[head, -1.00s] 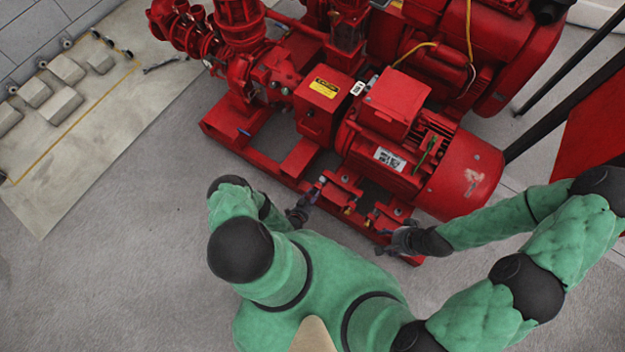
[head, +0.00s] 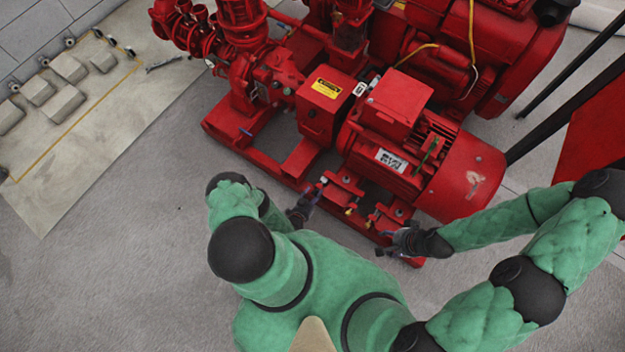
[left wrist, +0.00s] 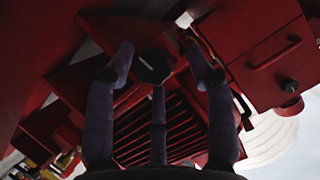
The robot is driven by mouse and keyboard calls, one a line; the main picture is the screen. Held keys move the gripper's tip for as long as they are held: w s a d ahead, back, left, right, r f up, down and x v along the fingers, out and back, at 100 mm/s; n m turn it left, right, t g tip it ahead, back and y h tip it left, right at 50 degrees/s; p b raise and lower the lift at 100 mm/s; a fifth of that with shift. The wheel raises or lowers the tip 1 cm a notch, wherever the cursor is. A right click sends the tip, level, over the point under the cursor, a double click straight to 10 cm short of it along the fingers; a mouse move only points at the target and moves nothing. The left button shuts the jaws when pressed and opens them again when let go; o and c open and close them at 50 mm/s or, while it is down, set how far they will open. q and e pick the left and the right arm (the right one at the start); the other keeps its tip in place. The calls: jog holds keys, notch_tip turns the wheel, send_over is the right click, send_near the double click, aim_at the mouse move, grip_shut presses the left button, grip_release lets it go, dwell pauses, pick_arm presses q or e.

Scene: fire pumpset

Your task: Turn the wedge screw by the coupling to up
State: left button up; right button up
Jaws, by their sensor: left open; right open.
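The red pumpset's motor (head: 405,150) and the coupling guard with a yellow label (head: 324,90) show in the head view. Small fittings, which look like the wedge screws, sit on the red base; the one nearer the coupling (head: 323,181) is just beyond my left gripper (head: 308,200). In the left wrist view, a dark hexagonal head (left wrist: 153,67) lies between the spread fingers of my left gripper (left wrist: 157,65); contact cannot be told. My right gripper (head: 388,243) is open by the base's corner, near the other fittings (head: 378,216).
The red base frame (head: 235,130) runs along the pump and motor. Clear grey floor (head: 120,260) lies to the left. A pale mat with blocks (head: 75,140) is at the far left. Dark posts and a red panel (head: 597,140) stand at the right.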

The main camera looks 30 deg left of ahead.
pick_arm(q)
notch_tip(320, 180, up, 9)
dwell(0.7)
jog(key=shift+a, duration=0.1)
jog(key=shift+s, duration=0.1)
